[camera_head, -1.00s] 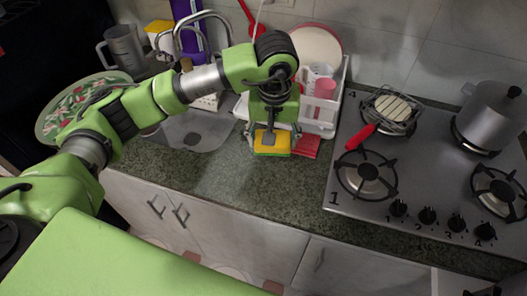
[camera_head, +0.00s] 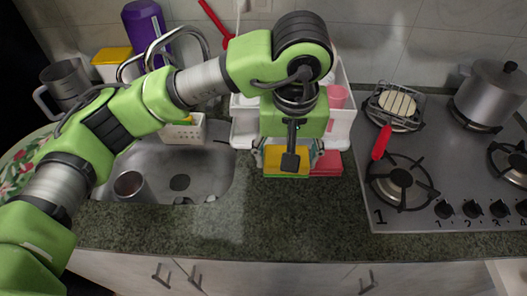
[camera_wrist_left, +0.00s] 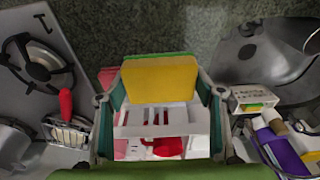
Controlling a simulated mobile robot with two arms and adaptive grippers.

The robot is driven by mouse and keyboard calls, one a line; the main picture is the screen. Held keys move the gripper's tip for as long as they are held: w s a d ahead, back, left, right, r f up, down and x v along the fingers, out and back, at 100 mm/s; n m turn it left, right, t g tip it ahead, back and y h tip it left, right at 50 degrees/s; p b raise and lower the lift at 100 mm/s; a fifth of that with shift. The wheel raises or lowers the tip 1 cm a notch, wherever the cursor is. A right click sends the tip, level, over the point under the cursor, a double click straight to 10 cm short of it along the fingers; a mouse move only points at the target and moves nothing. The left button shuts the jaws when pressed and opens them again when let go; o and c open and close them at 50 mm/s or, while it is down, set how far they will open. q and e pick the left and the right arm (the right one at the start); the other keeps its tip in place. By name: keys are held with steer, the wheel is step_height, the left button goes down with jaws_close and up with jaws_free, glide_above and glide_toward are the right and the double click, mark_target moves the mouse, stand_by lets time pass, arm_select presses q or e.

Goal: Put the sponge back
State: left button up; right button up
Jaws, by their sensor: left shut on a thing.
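The yellow sponge with a green layer (camera_head: 287,162) is held by my left gripper (camera_head: 287,154) above the counter, in front of the white dish rack. In the left wrist view the sponge (camera_wrist_left: 160,80) sits between the two fingers, and my left gripper (camera_wrist_left: 160,92) is shut on it. A small white caddy (camera_head: 184,133) stands behind the sink, left of the gripper. It also shows in the left wrist view (camera_wrist_left: 254,96), with something green and yellow in it. My right gripper is not in view.
A red cloth (camera_head: 327,164) lies beside the sponge. The dish rack (camera_head: 344,125) is behind the gripper. The stove (camera_head: 440,170) is at the right. The front counter (camera_head: 270,225) is clear.

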arm_select(q)
steer(key=w+a+f+p, duration=0.1)
steer(key=w+f, duration=0.1)
steer(key=w, duration=0.1)
steer(key=w+a+f+p, duration=0.1)
steer(key=w+f, duration=0.1)
steer(key=w, duration=0.1)
steer(key=w+a+f+p, duration=0.1)
steer(key=w+f, duration=0.2)
steer(key=shift+f, duration=0.1)
steer(key=shift+w+a+f, duration=0.15)
steer(key=shift+w+f, duration=0.05)
steer(key=shift+f, duration=0.1)
step_height(320, 180, down, 3)
steer(key=shift+w+a+r+p, duration=0.1)
steer(key=shift+p, duration=1.1)
steer(key=shift+f, duration=0.25)
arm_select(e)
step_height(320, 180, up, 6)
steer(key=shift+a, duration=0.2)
arm_select(q)
steer(key=shift+f, duration=0.1)
